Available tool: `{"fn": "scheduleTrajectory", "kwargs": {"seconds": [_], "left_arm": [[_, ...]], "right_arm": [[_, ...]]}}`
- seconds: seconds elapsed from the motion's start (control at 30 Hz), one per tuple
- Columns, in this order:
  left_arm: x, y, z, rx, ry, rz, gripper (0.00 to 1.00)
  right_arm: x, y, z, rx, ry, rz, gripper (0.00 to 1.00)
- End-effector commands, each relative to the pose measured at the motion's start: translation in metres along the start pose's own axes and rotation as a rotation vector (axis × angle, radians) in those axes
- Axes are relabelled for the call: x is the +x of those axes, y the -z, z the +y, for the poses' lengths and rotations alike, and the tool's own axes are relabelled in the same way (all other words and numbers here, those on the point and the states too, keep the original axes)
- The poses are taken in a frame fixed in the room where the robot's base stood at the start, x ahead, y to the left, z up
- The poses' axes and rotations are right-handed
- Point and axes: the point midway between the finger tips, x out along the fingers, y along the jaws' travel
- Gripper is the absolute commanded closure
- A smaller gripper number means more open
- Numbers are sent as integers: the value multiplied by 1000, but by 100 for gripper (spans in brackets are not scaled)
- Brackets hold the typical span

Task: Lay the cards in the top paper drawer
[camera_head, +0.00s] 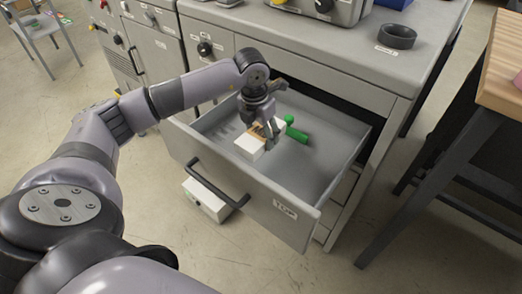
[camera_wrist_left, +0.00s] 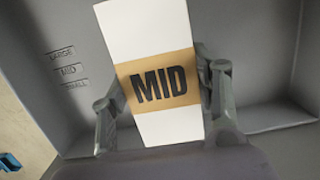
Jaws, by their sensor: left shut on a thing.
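The cards (camera_head: 248,149) are a white stack with a tan band, and my left gripper (camera_head: 266,130) is shut on them, over or in the open top drawer. In the left wrist view the cards (camera_wrist_left: 130,30) show a band reading MID between the two fingers of my left gripper (camera_wrist_left: 165,90). The top drawer (camera_head: 310,190) is pulled out, with a TOP label on its front and a black handle. I cannot tell whether the cards touch its floor. Size labels, including LARGE and MID, show on a drawer surface in the wrist view. My right gripper is not in view.
A green object (camera_head: 296,133) lies in the drawer beside the cards. A white box (camera_head: 206,199) sits on the floor under the drawer front. A black ring (camera_head: 396,37) rests on the cabinet top. A wooden-topped table (camera_head: 503,65) stands at the right. The drawer's right part is clear.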

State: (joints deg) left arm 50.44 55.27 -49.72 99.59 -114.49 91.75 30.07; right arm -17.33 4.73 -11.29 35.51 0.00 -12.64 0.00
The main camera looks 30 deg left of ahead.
Motion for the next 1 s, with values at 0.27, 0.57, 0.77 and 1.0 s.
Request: {"fn": "scheduleTrajectory", "kwargs": {"seconds": [0.27, 0.57, 0.77, 1.0], "left_arm": [[33, 4, 0, -1, 0, -2, 87], [70, 10, -1, 0, 2, 0, 87], [75, 10, 0, 0, 0, -3, 87], [79, 11, 0, 0, 0, -2, 43]], "right_arm": [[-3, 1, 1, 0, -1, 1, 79], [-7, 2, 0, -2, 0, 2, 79], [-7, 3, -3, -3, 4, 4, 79], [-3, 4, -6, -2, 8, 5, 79]]}}
